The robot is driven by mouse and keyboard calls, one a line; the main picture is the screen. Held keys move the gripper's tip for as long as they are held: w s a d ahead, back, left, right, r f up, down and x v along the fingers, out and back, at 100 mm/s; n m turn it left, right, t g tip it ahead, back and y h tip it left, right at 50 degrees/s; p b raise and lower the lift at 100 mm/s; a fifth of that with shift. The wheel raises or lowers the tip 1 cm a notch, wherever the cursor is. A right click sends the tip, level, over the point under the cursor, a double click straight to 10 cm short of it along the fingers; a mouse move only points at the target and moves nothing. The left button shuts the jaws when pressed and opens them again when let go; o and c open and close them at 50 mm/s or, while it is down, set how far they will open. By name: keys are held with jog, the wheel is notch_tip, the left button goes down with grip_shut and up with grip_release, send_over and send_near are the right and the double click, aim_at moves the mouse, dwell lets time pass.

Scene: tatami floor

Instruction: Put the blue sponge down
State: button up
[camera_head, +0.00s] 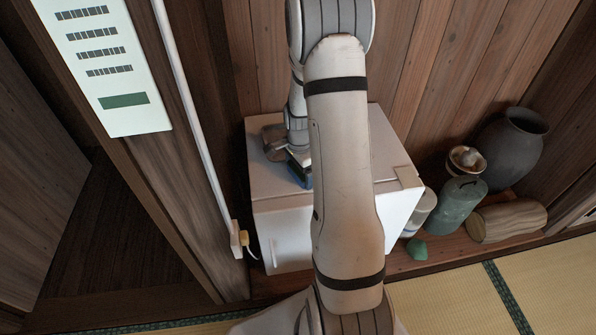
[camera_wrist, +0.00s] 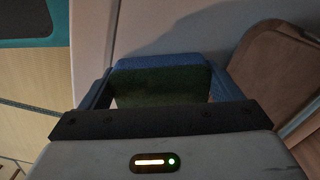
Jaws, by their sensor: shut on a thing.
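The sponge is blue with a dark green face. In the wrist view the blue sponge (camera_wrist: 160,88) sits between the two fingers of my gripper (camera_wrist: 162,78), which is shut on it. In the head view my gripper (camera_head: 297,160) is over the top of a white box-like cabinet (camera_head: 268,184), mostly behind my forearm. A bit of the blue sponge (camera_head: 304,178) shows there just above or on the cabinet top. I cannot tell whether it touches the surface.
A brownish rounded object (camera_wrist: 275,75) is close on the right in the wrist view. A wooden wall (camera_head: 440,60) rises behind. The cabinet's front-left top looks clear.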

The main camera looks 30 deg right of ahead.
jog(key=shift+f, duration=0.1)
jog(key=o, duration=1)
jog(key=shift+c, duration=0.2)
notch_tip(320, 180, up, 12)
jog(key=p, duration=0.3)
jog(key=s+a+r+n, duration=0.6)
jog(key=s+n, duration=0.2)
jog(key=s, duration=0.1)
jog(key=s+a+r+n+t, duration=0.1)
jog(key=s+a+r+n, duration=0.6)
jog(key=s, duration=0.3)
jog(key=shift+a+r+n, duration=0.2)
jog(key=shift+n, duration=0.7)
